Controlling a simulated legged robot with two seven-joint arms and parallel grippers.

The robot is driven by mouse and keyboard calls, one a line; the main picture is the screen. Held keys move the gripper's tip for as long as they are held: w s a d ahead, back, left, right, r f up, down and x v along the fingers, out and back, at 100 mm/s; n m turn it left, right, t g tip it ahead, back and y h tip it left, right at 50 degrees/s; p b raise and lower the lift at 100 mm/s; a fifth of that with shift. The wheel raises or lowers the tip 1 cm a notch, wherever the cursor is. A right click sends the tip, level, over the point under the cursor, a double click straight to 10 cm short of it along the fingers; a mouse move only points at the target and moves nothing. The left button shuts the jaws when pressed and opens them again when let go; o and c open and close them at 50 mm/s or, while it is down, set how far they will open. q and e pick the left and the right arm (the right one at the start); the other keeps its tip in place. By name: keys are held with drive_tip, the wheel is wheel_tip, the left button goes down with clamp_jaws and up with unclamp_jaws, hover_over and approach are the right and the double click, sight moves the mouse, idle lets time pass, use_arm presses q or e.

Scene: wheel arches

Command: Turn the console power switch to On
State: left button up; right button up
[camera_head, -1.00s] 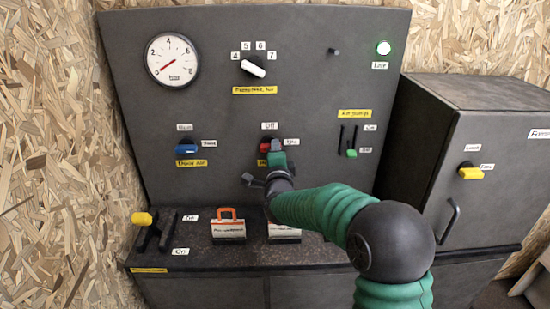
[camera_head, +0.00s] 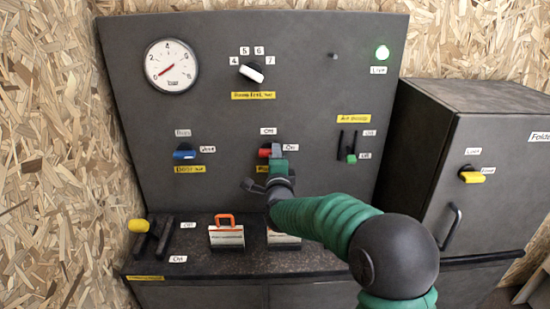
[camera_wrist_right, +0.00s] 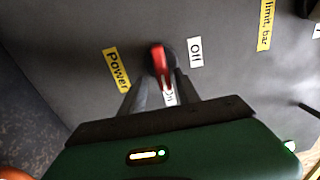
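The console power switch is a red handle (camera_head: 265,153) on the grey panel, with an Off label (camera_head: 268,131) above it and an On label (camera_head: 290,147) to its right. In the right wrist view the red handle (camera_wrist_right: 158,60) points down the picture, towards the partly covered On label (camera_wrist_right: 169,95). The yellow Power label (camera_wrist_right: 116,69) is left of it and the Off label (camera_wrist_right: 195,52) right. My right gripper (camera_head: 277,153) is at the switch. Its fingers (camera_wrist_right: 162,80) lie on either side of the handle; whether they press on it is unclear. My left gripper is out of view.
A blue switch (camera_head: 185,154), a white selector knob (camera_head: 251,72) and a green-tipped slider (camera_head: 351,158) share the panel. Below are a yellow-ended lever (camera_head: 138,226) and an orange-handled block (camera_head: 226,234). A grey cabinet (camera_head: 470,130) stands at right.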

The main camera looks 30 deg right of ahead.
drive_tip(key=shift+a+r, duration=0.1)
drive_tip(key=v, duration=1.6)
drive_tip(key=shift+s+f+p, duration=0.3)
drive_tip(key=shift+p, duration=0.1)
